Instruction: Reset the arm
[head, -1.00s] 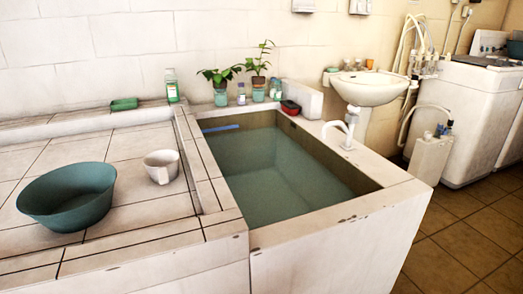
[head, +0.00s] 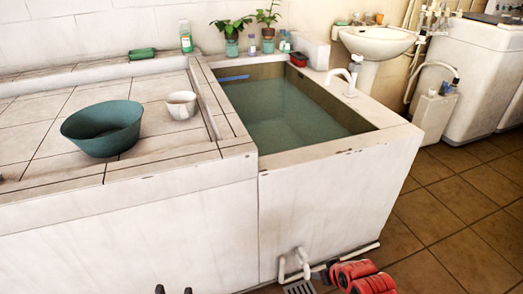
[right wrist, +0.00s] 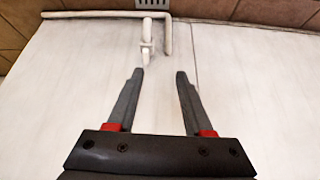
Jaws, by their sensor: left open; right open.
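My left gripper (head: 174,290) shows only as two dark fingertips at the bottom edge of the head view. The tips are apart with nothing between them, in front of the white tub wall. My right gripper (right wrist: 160,72) is open and empty in the right wrist view. Its two dark fingers point toward a white wall face with a pipe (right wrist: 147,45) beyond the tips.
A tiled counter (head: 60,170) holds a green basin (head: 103,128) and a white cup (head: 181,105). A water-filled tub (head: 290,117) adjoins it. Brown floor at right is mostly clear.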

